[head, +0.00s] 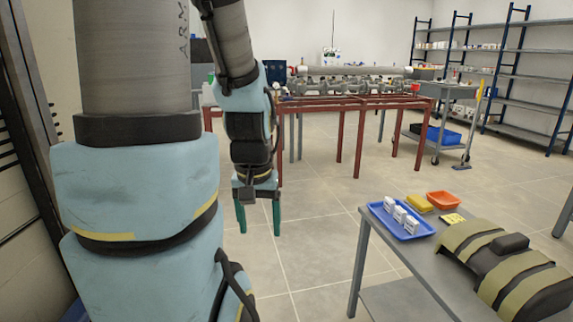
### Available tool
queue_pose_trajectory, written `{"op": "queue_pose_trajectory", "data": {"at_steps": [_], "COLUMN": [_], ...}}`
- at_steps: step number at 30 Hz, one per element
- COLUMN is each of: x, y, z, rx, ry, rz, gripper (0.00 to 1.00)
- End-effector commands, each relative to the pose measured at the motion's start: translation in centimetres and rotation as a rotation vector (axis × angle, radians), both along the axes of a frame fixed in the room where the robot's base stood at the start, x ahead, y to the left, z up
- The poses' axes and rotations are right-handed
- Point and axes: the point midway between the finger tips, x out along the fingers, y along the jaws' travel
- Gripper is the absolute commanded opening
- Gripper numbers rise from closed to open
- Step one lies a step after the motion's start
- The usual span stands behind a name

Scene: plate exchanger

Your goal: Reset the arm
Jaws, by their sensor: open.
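My gripper (258,217) hangs fingers-down in the middle left of the head view. Its two green fingers are spread apart, with nothing between them. My arm, grey and light blue, fills the left of the view and bends down to the gripper. The gripper is over open floor in the picture, left of the grey table and in front of the red-framed stand. It appears clear of both.
A grey table (387,253) at right holds a blue tray (383,217) with white boxes, an orange tray (443,200), a yellow item (418,204) and a strapped bag (505,265). Behind are a red stand (357,135) with piping, a cart (438,142) and shelves (490,73). Tiled floor between is free.

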Motion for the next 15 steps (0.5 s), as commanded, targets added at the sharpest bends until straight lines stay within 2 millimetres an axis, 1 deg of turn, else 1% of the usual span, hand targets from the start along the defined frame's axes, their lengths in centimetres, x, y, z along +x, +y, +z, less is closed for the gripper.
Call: {"op": "queue_pose_trajectory", "data": {"at_steps": [1,5,9,12,15], "x": [0.0,0.0,0.0,0.0,0.0], "y": [0.0,0.0,0.0,0.0,0.0], "z": [2.4,5.8,10.1,13.0,15.0], "rx": [0.0,0.0,0.0,0.0,0.0], "ry": [-0.001,0.0,0.0,-0.001,-0.001], "rz": [0.0,0.0,0.0,-0.001,-0.001], "gripper": [0.74,0.74,0.74,0.74,0.74]}}
